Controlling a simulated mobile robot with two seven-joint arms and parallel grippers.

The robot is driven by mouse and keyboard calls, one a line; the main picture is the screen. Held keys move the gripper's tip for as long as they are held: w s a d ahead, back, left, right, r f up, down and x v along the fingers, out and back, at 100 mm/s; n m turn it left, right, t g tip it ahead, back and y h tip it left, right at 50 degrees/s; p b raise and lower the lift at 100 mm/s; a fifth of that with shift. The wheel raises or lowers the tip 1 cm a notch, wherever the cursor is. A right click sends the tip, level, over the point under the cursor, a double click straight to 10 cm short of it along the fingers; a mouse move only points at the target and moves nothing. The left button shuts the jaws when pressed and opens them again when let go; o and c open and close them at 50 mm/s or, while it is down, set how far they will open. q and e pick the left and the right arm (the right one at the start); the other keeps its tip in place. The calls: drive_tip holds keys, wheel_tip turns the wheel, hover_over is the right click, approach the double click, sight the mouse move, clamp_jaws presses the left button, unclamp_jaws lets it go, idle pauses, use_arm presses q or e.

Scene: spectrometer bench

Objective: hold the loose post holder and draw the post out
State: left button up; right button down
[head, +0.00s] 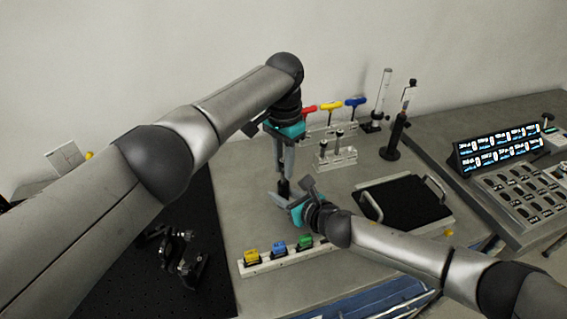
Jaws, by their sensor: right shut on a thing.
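My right gripper (285,201) comes in from the right and is shut on a dark upright post holder (284,188) above the bench. My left gripper (284,174) points down from above, directly over the post holder. Its two fingers look slightly apart, with their tips close to the holder's top. The post is hidden or too small to make out between the fingers. I cannot tell whether the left fingers touch it.
Behind stand hex keys with red, yellow and blue handles (355,102), a small metal rack (336,157) and a tall dark post (395,138). A black tray (405,203) lies right. A strip with coloured blocks (279,248) lies in front.

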use_arm(q)
clamp_jaws()
drive_tip(key=shift+r, duration=0.15)
drive_tip(key=shift+r, duration=1.9)
drive_tip(key=shift+r, duration=0.2)
drive_tip(key=shift+r, duration=1.8)
use_arm(e)
drive_tip(key=shift+f, duration=0.1)
drive_tip(key=c, duration=0.5)
unclamp_jaws()
drive_tip(key=shift+c, duration=0.2)
